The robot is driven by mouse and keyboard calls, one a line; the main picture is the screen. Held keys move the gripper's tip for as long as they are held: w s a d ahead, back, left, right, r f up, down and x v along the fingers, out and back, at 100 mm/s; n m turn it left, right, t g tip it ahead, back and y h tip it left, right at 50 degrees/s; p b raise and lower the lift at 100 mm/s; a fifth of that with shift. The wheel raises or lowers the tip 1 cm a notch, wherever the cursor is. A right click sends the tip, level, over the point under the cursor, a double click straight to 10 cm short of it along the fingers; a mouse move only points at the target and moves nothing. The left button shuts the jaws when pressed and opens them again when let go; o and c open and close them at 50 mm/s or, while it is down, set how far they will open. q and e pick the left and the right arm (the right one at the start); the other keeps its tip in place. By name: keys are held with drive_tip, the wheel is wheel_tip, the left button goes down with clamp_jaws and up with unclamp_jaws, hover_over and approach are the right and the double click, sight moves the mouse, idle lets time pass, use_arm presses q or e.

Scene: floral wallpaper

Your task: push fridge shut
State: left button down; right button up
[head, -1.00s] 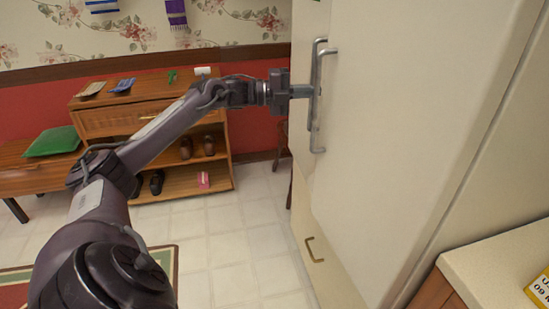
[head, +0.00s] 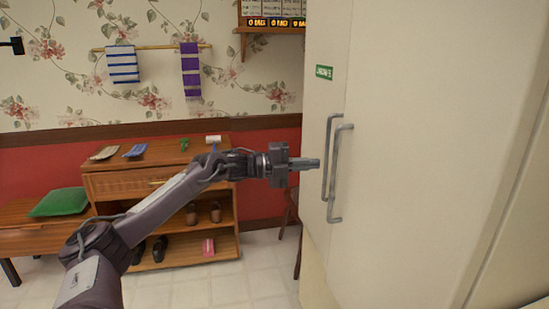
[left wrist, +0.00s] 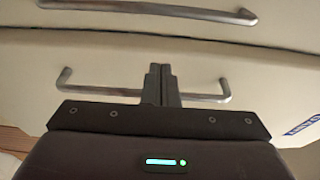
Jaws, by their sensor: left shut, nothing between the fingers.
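The cream fridge (head: 430,130) fills the right of the head view, with two upright grey handles side by side. The near door's edge (head: 345,250) stands slightly proud of the far panel, which bears a green label (head: 324,72); I cannot tell how far ajar it is. My left gripper (head: 314,164) is shut and empty, its tips just left of the far handle (head: 328,160). In the left wrist view its closed fingers (left wrist: 160,85) overlap the handle (left wrist: 205,97) of the labelled panel; contact is unclear. The other handle (left wrist: 150,10) is above. My right gripper is not in view.
A wooden shoe cabinet (head: 130,185) and a bench with a green cushion (head: 60,202) stand along the wall at left. Towels hang on a rail above. A dark chair leg (head: 297,255) shows beside the fridge. Tiled floor in front of the cabinet is clear.

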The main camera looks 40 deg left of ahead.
use_arm(q)
drive_tip(key=w+a+p, duration=0.2)
drive_tip(key=w+a, duration=0.1)
drive_tip(key=a, duration=0.5)
drive_tip(key=shift+a, duration=0.4)
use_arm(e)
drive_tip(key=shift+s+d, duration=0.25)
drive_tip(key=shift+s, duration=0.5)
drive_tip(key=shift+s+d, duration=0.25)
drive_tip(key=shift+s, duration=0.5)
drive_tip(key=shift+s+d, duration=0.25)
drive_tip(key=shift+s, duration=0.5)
